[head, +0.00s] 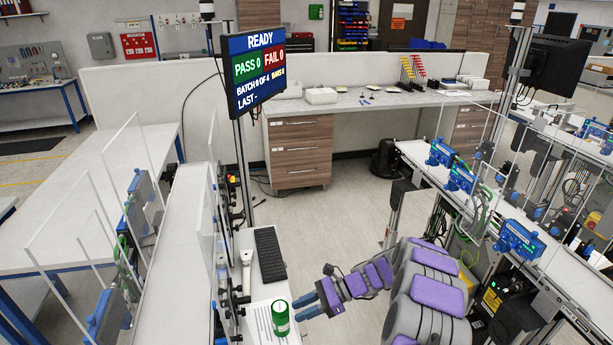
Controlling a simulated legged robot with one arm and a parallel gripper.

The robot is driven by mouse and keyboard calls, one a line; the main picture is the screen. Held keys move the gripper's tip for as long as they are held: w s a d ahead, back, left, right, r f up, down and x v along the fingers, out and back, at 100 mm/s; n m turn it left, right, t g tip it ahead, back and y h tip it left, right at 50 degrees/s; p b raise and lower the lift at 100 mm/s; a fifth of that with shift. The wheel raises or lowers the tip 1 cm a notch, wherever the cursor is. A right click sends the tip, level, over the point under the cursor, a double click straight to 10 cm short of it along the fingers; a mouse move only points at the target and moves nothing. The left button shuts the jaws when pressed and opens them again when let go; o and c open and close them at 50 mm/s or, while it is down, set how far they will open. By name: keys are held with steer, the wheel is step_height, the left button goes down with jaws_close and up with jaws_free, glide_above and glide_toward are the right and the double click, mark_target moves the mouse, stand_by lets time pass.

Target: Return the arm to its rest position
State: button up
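My arm, with grey links and purple pads, reaches left from the lower right of the head view. My gripper (304,306) has blue fingers that point left, with a small gap showing between them, and nothing is seen held in it. A green can (280,318) stands upright just left of the fingertips and looks apart from them. The can is on a white bench top (262,292), beside a printed sheet.
A black keyboard (270,254) lies behind the can. A status monitor (254,70) on a post reads READY, PASS 0, FAIL 0. Conveyors with blue devices (460,177) run along the right. Clear panels (100,195) stand at the left. Open floor (335,215) lies beyond my arm.

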steer(key=s+r+n+g+h+b, duration=0.1)
steer(key=s+r+n+h+b, duration=0.2)
steer(key=s+r+n, duration=0.35)
steer(key=s+r+n+g+h+b, duration=0.1)
steer(key=s+r+n+h+b, duration=0.2)
steer(key=s, duration=0.7)
steer(key=s+d+n+t+h+b, duration=0.1)
steer(key=s+d+n+h+b, duration=0.2)
steer(key=s+d, duration=0.4)
steer(key=s+d+f+n+t+h+b, duration=0.1)
steer(key=s+d+n+t+h+b, duration=0.1)
steer(key=s+d, duration=0.6)
steer(key=s+n+h+b, duration=0.1)
steer(key=s+h+b, duration=0.1)
steer(key=s, duration=0.4)
steer(key=shift+s+d+f, duration=0.15)
steer(key=shift+s+f, duration=0.15)
steer(key=shift+s, duration=0.1)
